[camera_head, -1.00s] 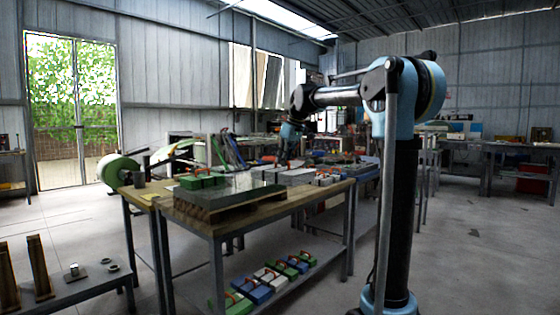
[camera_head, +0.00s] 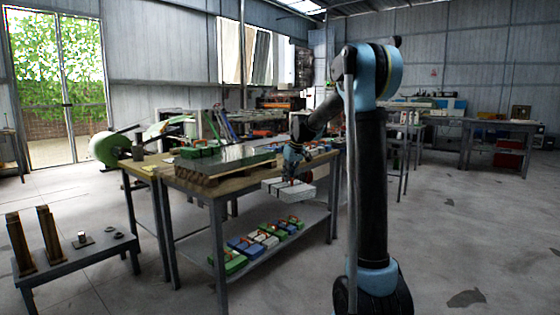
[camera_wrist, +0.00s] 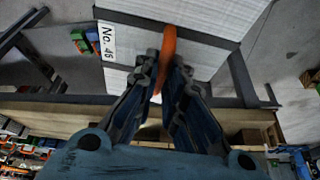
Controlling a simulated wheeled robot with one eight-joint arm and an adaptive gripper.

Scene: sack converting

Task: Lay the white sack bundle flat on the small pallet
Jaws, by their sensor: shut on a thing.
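My gripper (camera_head: 291,179) is shut on the orange strap (camera_wrist: 168,62) of a white sack bundle (camera_head: 275,188). The bundle hangs off the floor, in front of the table's right part and apart from the pallet. A small wooden pallet (camera_head: 203,180) lies on the near end of the wooden table (camera_head: 181,177). The bundle's underside is hidden in the wrist view.
Several green, blue and white bundles (camera_head: 262,243) lie on the table's lower shelf. A low bench (camera_head: 75,260) with two upright brown posts is at left. The floor at right (camera_head: 450,230) is clear.

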